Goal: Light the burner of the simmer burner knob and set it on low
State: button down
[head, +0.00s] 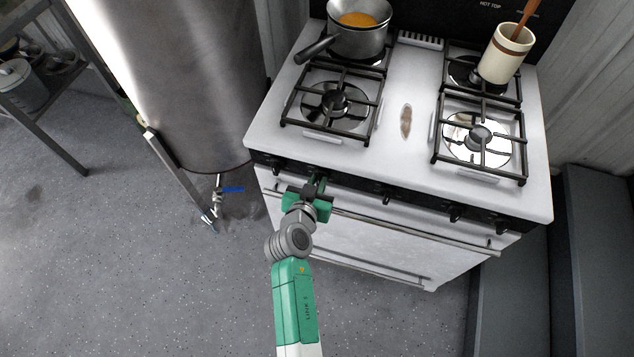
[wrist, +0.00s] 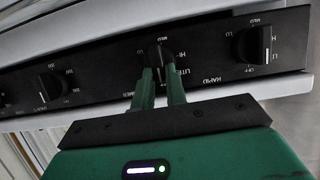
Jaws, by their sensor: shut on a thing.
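My gripper (wrist: 160,78) is shut on a black burner knob (wrist: 157,54) on the stove's front panel, one finger on each side. The knob is labelled MILD at the top, with HI and LITE to its right. Its lower part is between the fingers, and I cannot tell its setting for sure. In the head view my gripper (head: 317,186) is at the left part of the panel, below the front left burner (head: 336,103). No flame shows there or at the front right burner (head: 479,138). I cannot read which knob is the simmer one.
Other knobs flank the held one, to the left (wrist: 50,86) and right (wrist: 251,45). A saucepan (head: 357,41) stands on the back left burner, and a cream crock (head: 506,54) at the back right. An oven handle (head: 408,228) runs below. A metal barrel (head: 180,80) stands left.

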jog(key=shift+a, duration=0.1)
jog(key=shift+w+a+f+n+h+b, duration=0.15)
jog(key=shift+n+h+b, duration=0.35)
jog(key=shift+n+b, duration=0.5)
jog(key=n+b, duration=0.1)
jog(key=n+h+b, duration=0.1)
jog(key=b, duration=0.1)
jog(key=shift+a+f+h, duration=0.2)
jog(key=shift+a+h, duration=0.1)
jog(key=shift+w+a+n+h+b, duration=0.1)
jog(key=shift+a+n+h+b, duration=0.05)
jog(key=shift+n+h+b, duration=0.55)
jog(key=shift+a+n+h+b, duration=0.1)
jog(key=shift+n+h+b, duration=0.3)
jog(key=shift+n+b, duration=0.5)
jog(key=c, duration=1.4)
grip_release()
jog(key=shift+c, duration=0.2)
jog(key=p+v, duration=0.2)
jog(key=v, duration=0.5)
jog(key=shift+s+a, duration=0.3)
